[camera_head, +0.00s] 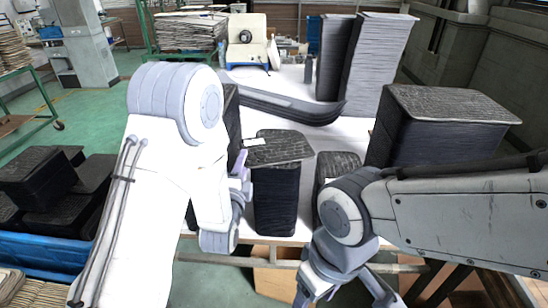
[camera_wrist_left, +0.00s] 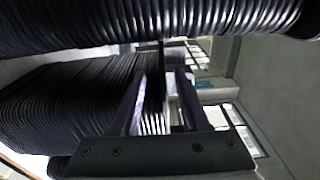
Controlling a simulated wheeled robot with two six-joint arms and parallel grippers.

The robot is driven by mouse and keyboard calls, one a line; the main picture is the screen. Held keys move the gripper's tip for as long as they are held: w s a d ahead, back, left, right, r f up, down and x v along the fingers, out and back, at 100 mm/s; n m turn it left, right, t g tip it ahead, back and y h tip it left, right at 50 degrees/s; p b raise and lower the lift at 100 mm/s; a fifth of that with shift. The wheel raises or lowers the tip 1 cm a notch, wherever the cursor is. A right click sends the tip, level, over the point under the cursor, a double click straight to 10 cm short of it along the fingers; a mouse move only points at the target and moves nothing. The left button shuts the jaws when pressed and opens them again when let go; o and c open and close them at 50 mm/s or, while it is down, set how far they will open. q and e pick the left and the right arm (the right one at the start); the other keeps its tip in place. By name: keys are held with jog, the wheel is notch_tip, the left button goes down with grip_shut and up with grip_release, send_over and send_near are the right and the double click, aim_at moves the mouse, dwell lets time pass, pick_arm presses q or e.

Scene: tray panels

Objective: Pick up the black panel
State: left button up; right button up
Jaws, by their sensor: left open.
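Black panels stand in tall stacks on the white table. One stack (camera_head: 277,195) is at the front middle, with a textured black panel (camera_head: 280,148) on top. My left gripper (camera_head: 240,165) is open at the left side of this stack, near its top. In the left wrist view the two fingers (camera_wrist_left: 160,105) are apart, with ribbed stack edges (camera_wrist_left: 70,100) close beside them and another ribbed stack (camera_wrist_left: 150,20) across the top. I cannot tell whether a panel edge lies between the fingers. My right gripper (camera_head: 345,290) hangs low at the front, partly cut off by the frame.
A larger black stack (camera_head: 440,130) stands at the right, and a smaller one (camera_head: 338,165) is beside my right arm. A long dark curved part (camera_head: 285,104) lies behind. Tall stacks (camera_head: 375,65) stand at the back. A blue crate (camera_head: 45,245) with black panels is at the left.

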pick_arm(q)
jog(key=w+p, duration=0.2)
jog(key=w, duration=0.1)
jog(key=w+p, duration=0.1)
jog(key=shift+w+d+r, duration=0.2)
jog(key=shift+w+r, duration=0.1)
jog(key=shift+w, duration=0.05)
jog(key=shift+w+f, duration=0.1)
jog(key=shift+w, duration=0.3)
jog(key=shift+c, duration=0.3)
grip_shut()
